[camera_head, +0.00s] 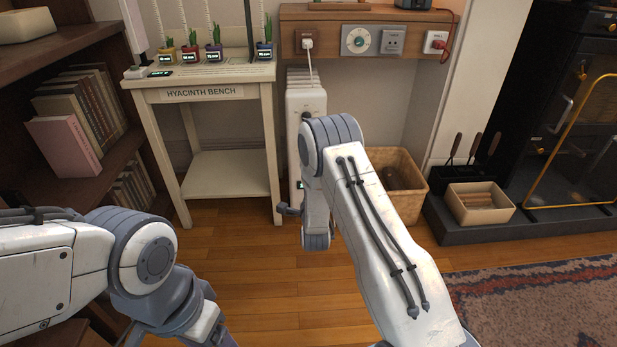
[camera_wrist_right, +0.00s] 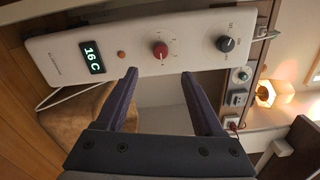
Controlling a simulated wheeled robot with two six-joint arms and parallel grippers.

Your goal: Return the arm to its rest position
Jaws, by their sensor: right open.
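My right arm reaches forward in the head view, and its right gripper (camera_head: 289,208) is mostly hidden behind the wrist, in front of a white heater (camera_head: 306,100). In the right wrist view the right gripper (camera_wrist_right: 159,76) is open, with two dark fingers apart and nothing between them. The heater's panel (camera_wrist_right: 110,62) lies beyond the fingertips, with a display reading 16 C, a red knob (camera_wrist_right: 160,50) and a dark knob (camera_wrist_right: 226,44). I cannot tell whether the fingertips touch it. My left arm hangs at the lower left; its gripper is cut off at the bottom edge.
The Hyacinth Bench (camera_head: 203,92) with several potted plants stands left of the heater. A wicker basket (camera_head: 408,200) is right of my right forearm. A bookshelf (camera_head: 60,65) is at left, a dark stove (camera_head: 560,120) at right. Wooden floor (camera_head: 265,285) is clear between the arms.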

